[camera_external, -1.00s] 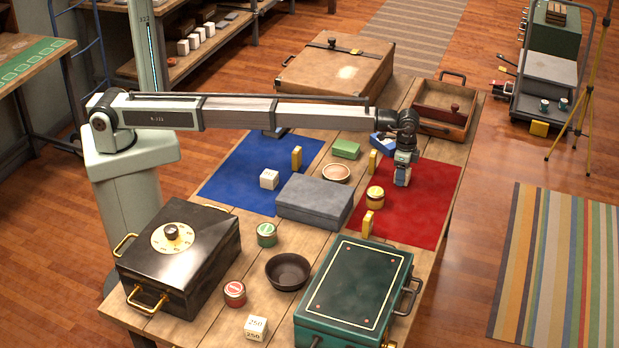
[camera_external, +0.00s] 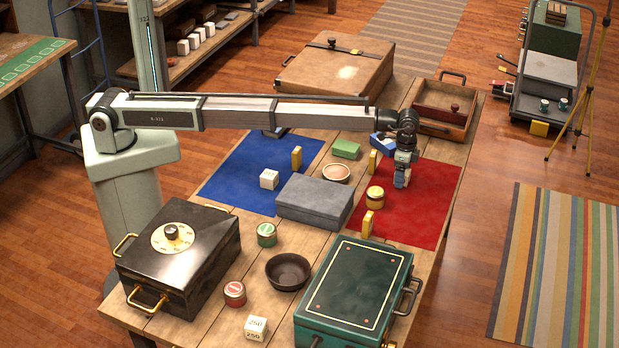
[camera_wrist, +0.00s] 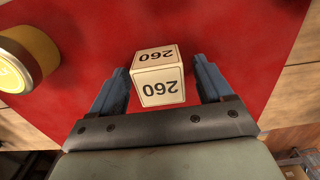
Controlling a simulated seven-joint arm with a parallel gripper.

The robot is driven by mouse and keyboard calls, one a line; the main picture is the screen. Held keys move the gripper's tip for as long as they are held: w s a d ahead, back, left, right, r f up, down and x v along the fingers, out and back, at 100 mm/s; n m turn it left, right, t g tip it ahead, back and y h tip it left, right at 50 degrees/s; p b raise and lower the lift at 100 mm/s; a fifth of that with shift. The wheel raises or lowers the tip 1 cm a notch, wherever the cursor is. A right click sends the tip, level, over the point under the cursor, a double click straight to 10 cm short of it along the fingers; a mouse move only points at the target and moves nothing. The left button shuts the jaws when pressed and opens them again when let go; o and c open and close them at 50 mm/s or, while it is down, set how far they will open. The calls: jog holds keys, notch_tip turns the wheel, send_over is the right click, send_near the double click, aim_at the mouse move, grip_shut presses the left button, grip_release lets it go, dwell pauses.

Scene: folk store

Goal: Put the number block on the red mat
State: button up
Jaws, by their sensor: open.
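A cream number block (camera_wrist: 160,78) marked 260 is on the red mat in the wrist view. My gripper (camera_wrist: 162,85) is open, with one blue finger on each side of the block; small gaps show between the fingers and its sides. In the external view my gripper (camera_external: 402,180) is low over the red mat (camera_external: 428,215), and I cannot clearly make out the block there. A white block (camera_external: 268,179) is on the blue mat (camera_external: 235,182). Another block marked 250 (camera_external: 256,328) is on the bare wood at the front.
A yellow-topped tin (camera_external: 375,197) stands left of my gripper on the red mat, with upright yellow pieces (camera_external: 368,223) nearby. A grey box (camera_external: 314,202) lies between the mats. A green case (camera_external: 355,290) and a black safe (camera_external: 180,258) fill the front.

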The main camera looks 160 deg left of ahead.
notch_tip(320, 180, up, 12)
dwell(0.5)
jog(key=shift+o, duration=0.8)
jog(key=shift+w, duration=0.1)
jog(key=shift+o, duration=1.2)
jog(key=w+d+r, duration=0.4)
jog(key=w, duration=0.1)
jog(key=shift+w+d+m, duration=0.3)
jog(key=shift+m, duration=0.1)
jog(key=d+r+m, duration=0.6)
jog(key=d+m, duration=0.3)
jog(key=m, duration=0.8)
notch_tip(320, 180, down, 10)
jog(key=shift+w+f, duration=0.15)
jog(key=shift+w, duration=0.15)
jog(key=shift+a, duration=0.1)
